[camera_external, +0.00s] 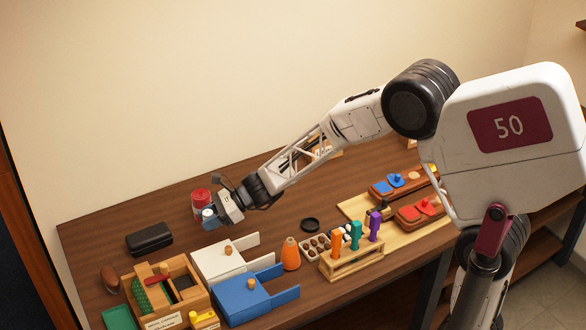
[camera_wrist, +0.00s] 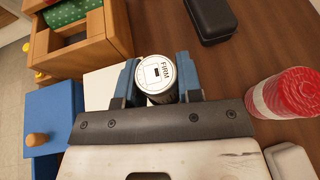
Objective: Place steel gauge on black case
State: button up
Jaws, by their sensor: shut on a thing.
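The steel gauge (camera_wrist: 158,75) is round, with a white dial face marked "FIRM", and sits between my blue fingers in the wrist view. In the external view its pale face (camera_external: 208,212) shows at the end of my arm. My gripper (camera_wrist: 160,85) is shut on it and appears to hold it above the table. The black case (camera_external: 149,239) lies closed on the table, left of my gripper in the external view. In the wrist view the case (camera_wrist: 208,18) is at the top, beyond the gauge and apart from it.
A red-topped jar (camera_external: 201,196) stands close behind my gripper. A white box (camera_external: 222,261), a blue box (camera_external: 241,298) and a wooden box (camera_external: 165,290) stand toward the front. An orange cone (camera_external: 290,254) is to the right. Bare table lies around the case.

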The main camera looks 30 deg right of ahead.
jog(key=s+a, duration=0.1)
jog(key=a, duration=0.6)
jog(key=shift+s, duration=0.15)
jog(key=shift+r, duration=0.1)
send_over(147, 233)
jog(key=shift+f, duration=0.75)
dwell(0.4)
jog(key=shift+f, duration=1.75)
jog(key=shift+f, duration=0.1)
jog(key=o, duration=1.1)
jog(key=shift+c, duration=0.2)
